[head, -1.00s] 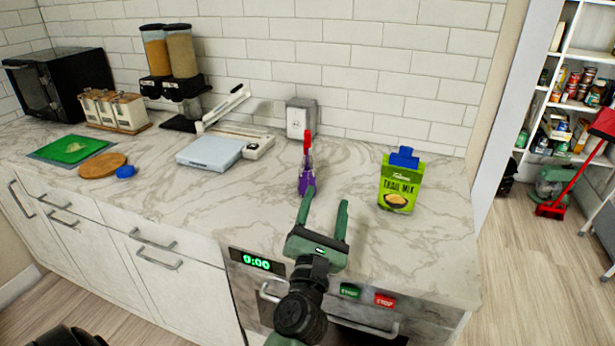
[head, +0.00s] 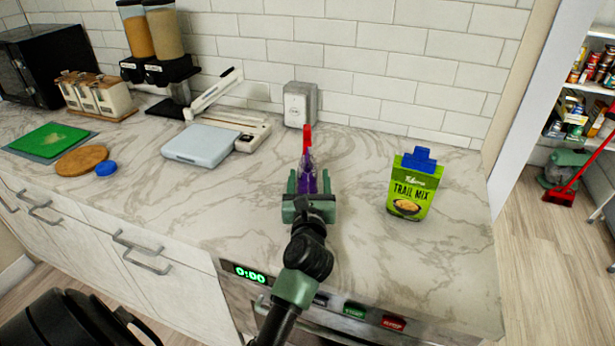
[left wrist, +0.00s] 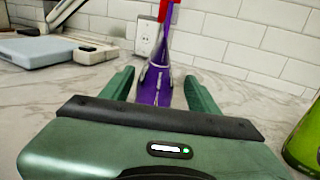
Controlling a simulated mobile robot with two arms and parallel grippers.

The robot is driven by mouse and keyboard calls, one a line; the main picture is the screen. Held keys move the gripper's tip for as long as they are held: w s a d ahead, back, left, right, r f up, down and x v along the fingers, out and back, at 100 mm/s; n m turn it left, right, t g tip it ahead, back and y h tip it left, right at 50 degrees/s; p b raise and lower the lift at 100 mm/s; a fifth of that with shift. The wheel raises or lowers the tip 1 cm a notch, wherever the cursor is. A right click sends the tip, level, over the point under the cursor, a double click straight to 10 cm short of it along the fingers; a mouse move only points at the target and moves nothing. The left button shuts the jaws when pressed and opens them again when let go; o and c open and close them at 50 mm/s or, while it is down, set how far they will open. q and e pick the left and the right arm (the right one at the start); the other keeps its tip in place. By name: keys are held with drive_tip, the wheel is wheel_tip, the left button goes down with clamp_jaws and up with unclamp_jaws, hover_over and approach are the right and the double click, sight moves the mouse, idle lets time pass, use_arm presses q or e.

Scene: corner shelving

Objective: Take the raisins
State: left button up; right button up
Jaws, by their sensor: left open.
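A narrow purple package (head: 308,183) with a red top (head: 307,139) stands upright on the marble counter; I cannot read a label on it, so I cannot tell if it is the raisins. My left gripper (head: 309,176) is open, with one finger on each side of the purple package. In the left wrist view the purple package (left wrist: 154,88) stands between the green fingertips (left wrist: 158,78), with gaps on both sides. The gripper body hides its lower part in the head view. My right gripper is not in view.
A green trail mix bag (head: 412,190) with a blue clip stands to the right. A metal box (head: 299,104) is behind, against the tiled wall. A scale (head: 200,145), a round board (head: 82,161) and a green board (head: 48,139) lie to the left. Counter between is clear.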

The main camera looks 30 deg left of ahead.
use_arm(q)
drive_tip(key=x, duration=0.3)
drive_tip(key=shift+w+a+r, duration=0.1)
drive_tip(key=shift+w+a, duration=0.05)
drive_tip(key=shift+a, duration=0.25)
drive_tip(key=shift+w, duration=0.15)
drive_tip(key=c, duration=0.4)
clamp_jaws()
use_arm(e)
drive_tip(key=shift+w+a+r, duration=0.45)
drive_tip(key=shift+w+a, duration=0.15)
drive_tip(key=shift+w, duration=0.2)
use_arm(q)
drive_tip(key=shift+r, duration=0.1)
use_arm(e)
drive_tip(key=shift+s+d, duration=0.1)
